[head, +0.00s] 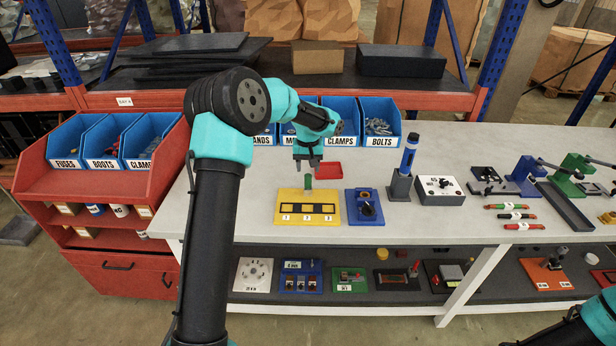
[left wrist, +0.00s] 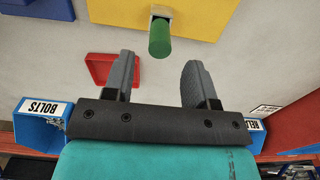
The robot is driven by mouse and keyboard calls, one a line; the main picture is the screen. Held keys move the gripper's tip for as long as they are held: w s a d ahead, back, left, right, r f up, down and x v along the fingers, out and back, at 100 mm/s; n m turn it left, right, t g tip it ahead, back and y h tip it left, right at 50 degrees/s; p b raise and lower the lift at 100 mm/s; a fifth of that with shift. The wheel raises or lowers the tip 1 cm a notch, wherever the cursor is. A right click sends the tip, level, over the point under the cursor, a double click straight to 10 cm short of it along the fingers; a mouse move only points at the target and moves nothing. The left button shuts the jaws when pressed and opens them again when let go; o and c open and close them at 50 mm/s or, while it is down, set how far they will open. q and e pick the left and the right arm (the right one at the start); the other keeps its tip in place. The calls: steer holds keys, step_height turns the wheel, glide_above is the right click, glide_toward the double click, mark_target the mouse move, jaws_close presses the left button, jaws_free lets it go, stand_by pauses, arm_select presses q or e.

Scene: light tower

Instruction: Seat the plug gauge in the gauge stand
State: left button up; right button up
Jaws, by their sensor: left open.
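A green cylinder (head: 308,183), which I take for the plug gauge, stands upright at the back of a yellow base (head: 283,217) with a dark slotted strip numbered 1, 2, 3. In the left wrist view the green cylinder (left wrist: 160,40) rises from a small pale square holder on the yellow base (left wrist: 110,14). My left gripper (head: 307,164) is open and empty, pointing down just above and behind the cylinder. In the left wrist view its fingers (left wrist: 157,72) are apart, with the cylinder beyond them. Which fixture is the gauge stand I cannot tell. My right gripper is not in view.
A blue fixture (head: 366,217) with a round dark fitting stands right of the yellow base. A red tray (head: 328,171) lies behind it. A dark holder with a blue-handled tool (head: 409,153) and a grey box (head: 440,197) stand further right. Blue bins (head: 382,118) line the back.

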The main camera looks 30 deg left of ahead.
arm_select(q)
step_height(320, 180, up, 5)
steer(key=shift+r, duration=0.1)
stand_by(0.7)
